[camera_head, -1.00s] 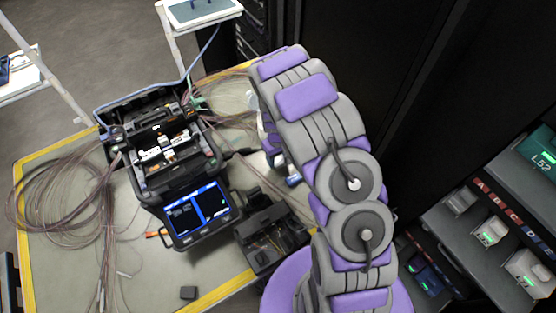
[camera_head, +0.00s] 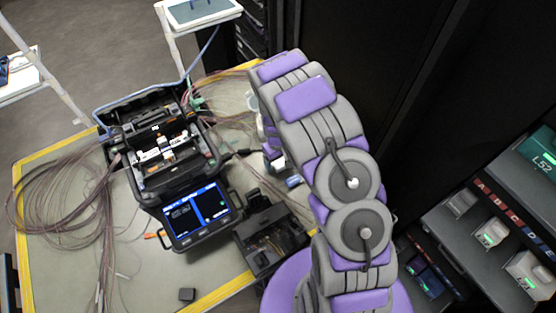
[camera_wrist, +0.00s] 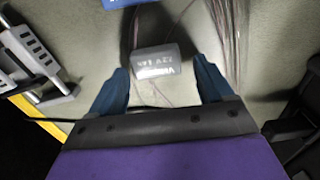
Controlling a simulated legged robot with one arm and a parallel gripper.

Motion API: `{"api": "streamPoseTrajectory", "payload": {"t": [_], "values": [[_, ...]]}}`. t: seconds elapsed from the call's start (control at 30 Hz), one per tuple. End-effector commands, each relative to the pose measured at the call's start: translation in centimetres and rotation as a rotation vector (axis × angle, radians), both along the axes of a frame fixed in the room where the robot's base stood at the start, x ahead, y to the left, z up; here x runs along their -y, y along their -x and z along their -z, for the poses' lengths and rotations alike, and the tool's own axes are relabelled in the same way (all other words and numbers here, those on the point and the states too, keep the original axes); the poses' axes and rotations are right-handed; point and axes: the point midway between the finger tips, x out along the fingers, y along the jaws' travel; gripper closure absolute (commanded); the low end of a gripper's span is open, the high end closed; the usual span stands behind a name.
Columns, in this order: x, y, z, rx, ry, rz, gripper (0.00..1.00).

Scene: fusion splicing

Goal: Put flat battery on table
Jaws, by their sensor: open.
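A grey block with white lettering, which looks like the battery (camera_wrist: 155,62), lies over the table (camera_wrist: 275,40) in the wrist view. My gripper (camera_wrist: 161,68) is open, with one blue finger on each side of the block and a gap to each. I cannot tell how high the fingers are above the table. In the head view my arm hides the block and most of my gripper, which hangs over the right part of the table (camera_head: 75,265).
The fusion splicer (camera_head: 165,165) with its lit screen stands mid-table, beside a black open tray (camera_head: 268,243). Loose cable coils (camera_head: 65,205) lie at left. A charging rack (camera_head: 485,235) stands at right.

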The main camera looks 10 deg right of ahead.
Motion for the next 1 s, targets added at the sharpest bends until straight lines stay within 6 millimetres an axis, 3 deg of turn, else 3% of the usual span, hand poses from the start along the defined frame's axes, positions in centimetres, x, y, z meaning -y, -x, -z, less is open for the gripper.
{"api": "streamPoseTrajectory", "payload": {"t": [0.6,1.0], "values": [[0.0,-0.1,-10.5,0.003,-0.001,0.0,0.2],[0.1,0.3,-12.7,-0.002,0.001,0.008,0.2]]}}
